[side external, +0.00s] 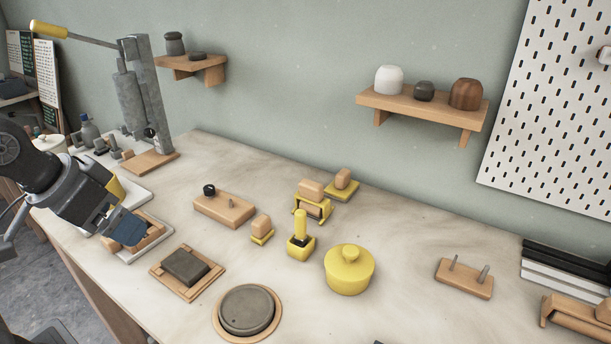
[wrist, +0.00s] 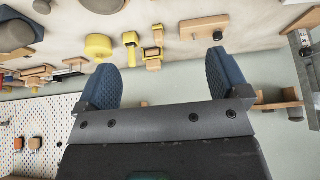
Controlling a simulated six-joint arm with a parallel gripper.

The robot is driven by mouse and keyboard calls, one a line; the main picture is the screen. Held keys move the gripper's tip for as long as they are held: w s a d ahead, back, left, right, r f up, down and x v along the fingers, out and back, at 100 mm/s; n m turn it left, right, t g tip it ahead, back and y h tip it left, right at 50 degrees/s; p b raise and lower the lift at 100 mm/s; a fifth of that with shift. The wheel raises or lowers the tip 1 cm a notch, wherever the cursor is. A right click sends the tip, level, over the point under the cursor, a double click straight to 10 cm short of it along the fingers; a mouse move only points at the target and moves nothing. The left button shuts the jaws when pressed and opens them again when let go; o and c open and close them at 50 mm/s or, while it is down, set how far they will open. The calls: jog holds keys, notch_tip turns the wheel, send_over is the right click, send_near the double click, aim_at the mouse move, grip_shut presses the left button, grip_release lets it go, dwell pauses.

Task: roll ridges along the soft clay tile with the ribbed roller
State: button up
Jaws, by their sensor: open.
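The clay tile (side external: 186,265) is a dark grey slab lying on a wooden board at the front left of the table. What looks like the ribbed roller (side external: 312,207) is a yellow frame with a wooden grip, standing near the back middle; its ribs are too small to make out. In the wrist view the likely roller (wrist: 152,53) shows small, beyond the fingers. My gripper (side external: 127,229) is above a pale tray at the left, apart from tile and roller. In the wrist view my gripper (wrist: 162,68) has its blue fingers wide apart with nothing between them.
A yellow stamp-like tool (side external: 300,242), a lidded yellow pot (side external: 349,272) and a wooden block with a black knob (side external: 224,208) stand near the roller. A round grey disc (side external: 246,310) lies in front. A tall grey press (side external: 145,95) stands behind my arm.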

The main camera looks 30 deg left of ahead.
jog(key=w+d+r, duration=0.1)
jog(key=w+r, duration=0.4)
jog(key=w, duration=0.5)
jog(key=g, duration=0.2)
send_over(311, 182)
jog(key=s, duration=0.4)
notch_tip(311, 182, down, 7)
jog(key=x, duration=1.4)
jog(key=shift+c, duration=0.4)
jog(key=c, duration=1.1)
jog(key=o, duration=0.8)
jog(key=shift+r, duration=0.1)
